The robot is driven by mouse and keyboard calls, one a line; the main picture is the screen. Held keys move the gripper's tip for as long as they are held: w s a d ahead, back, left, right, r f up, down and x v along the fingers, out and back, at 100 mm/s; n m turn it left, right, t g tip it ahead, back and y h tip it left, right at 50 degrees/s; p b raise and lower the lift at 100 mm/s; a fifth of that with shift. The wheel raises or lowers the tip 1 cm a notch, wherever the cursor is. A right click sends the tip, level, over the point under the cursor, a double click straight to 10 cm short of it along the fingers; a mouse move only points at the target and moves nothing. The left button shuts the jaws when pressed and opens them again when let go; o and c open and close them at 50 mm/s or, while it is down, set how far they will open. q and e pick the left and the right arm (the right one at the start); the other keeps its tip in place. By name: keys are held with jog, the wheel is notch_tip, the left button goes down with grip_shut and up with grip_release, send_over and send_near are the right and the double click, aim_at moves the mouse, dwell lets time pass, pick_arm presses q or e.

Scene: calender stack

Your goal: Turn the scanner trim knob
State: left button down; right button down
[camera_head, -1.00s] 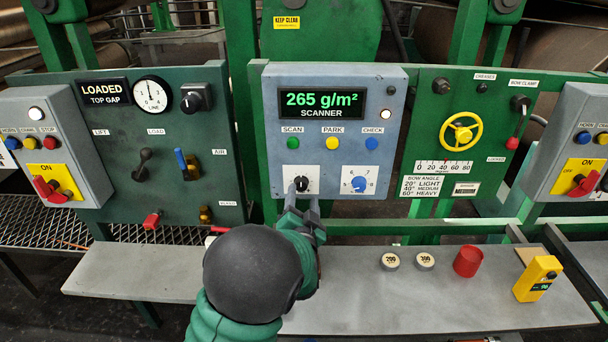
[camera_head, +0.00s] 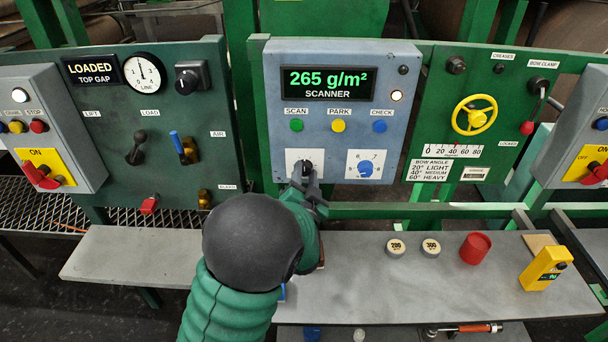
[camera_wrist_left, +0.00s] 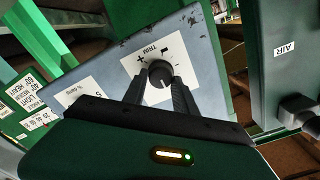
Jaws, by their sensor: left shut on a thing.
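The scanner panel (camera_head: 345,100) is a blue-grey box with a green readout of 265 g/m². The trim knob (camera_wrist_left: 159,73) is a dark round knob on a white plate marked TRIM with plus and minus, in the left wrist view. In the head view the trim plate (camera_head: 293,156) shows at the panel's lower left, its knob mostly hidden by my fingers. My left gripper (camera_head: 306,178) reaches up to the panel and is shut on the trim knob; in the wrist view its two fingers (camera_wrist_left: 158,92) lie on either side of the knob. My right gripper is not in view.
A blue knob (camera_head: 365,168) sits just right of the trim plate. Scan, park and check buttons (camera_head: 338,126) are above. The shelf (camera_head: 370,280) below holds two round weights, a red cup (camera_head: 475,248) and a yellow device (camera_head: 545,268). A yellow handwheel (camera_head: 475,116) is at right.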

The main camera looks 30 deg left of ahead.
pick_arm(q)
jog(key=shift+f, duration=0.3)
jog(key=shift+s+f, duration=0.1)
